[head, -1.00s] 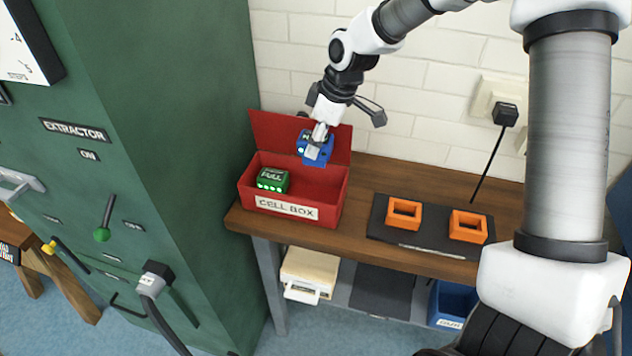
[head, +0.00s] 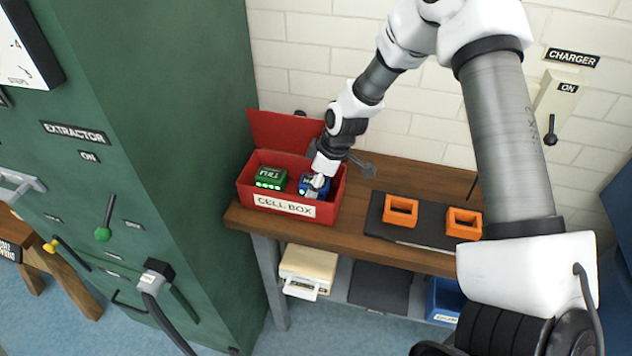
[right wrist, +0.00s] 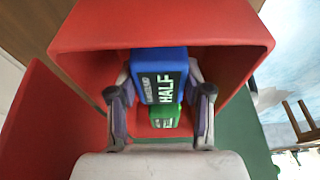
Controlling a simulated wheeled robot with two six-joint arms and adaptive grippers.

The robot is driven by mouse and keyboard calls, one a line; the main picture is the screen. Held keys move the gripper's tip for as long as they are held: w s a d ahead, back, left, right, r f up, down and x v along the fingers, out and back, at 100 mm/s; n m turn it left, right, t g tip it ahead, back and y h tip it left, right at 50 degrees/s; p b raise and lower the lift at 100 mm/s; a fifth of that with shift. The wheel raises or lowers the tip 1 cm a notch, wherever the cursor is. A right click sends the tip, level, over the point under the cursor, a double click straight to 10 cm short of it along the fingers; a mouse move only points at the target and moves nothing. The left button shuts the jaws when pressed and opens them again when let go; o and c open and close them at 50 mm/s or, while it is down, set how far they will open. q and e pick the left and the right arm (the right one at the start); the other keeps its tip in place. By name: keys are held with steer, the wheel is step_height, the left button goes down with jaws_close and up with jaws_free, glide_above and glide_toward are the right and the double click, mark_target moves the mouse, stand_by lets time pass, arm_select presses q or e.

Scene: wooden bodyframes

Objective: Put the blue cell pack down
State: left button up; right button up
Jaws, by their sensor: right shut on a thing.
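The blue cell pack (head: 310,187) is inside the red cell box (head: 244,190), in its right part. My right gripper (head: 319,182) reaches down into the box and is shut on the pack. In the right wrist view the blue pack (right wrist: 158,76), marked HALF, sits between the two fingers, with the red box walls (right wrist: 225,42) around it. Whether the pack touches the box floor is hidden. A green cell pack (head: 271,177), marked FULL, is in the left part of the box; it also shows behind the blue one in the wrist view (right wrist: 158,119). My left gripper is not in view.
The box stands at the left end of a wooden bench (head: 345,224), its red lid (head: 280,130) open at the back. Right of it is a dark mat (head: 376,215) with two orange holders (head: 400,210). The green extractor cabinet (head: 170,120) stands close on the left.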

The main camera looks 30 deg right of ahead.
steer(key=shift+f, duration=0.1)
steer(key=o, duration=1.3)
steer(key=shift+s, duration=0.1)
steer(key=shift+r, duration=0.4)
steer(key=v, duration=0.5)
steer(key=shift+s+d, duration=0.1)
steer(key=s+d, duration=0.2)
steer(key=s, duration=0.1)
steer(key=s+d+b, duration=0.1)
steer(key=s+d, duration=0.2)
steer(key=s+d+b, duration=0.1)
steer(key=s+d, duration=0.1)
steer(key=s, duration=0.1)
steer(key=shift+d+f, duration=0.2)
steer(key=shift+d, duration=0.1)
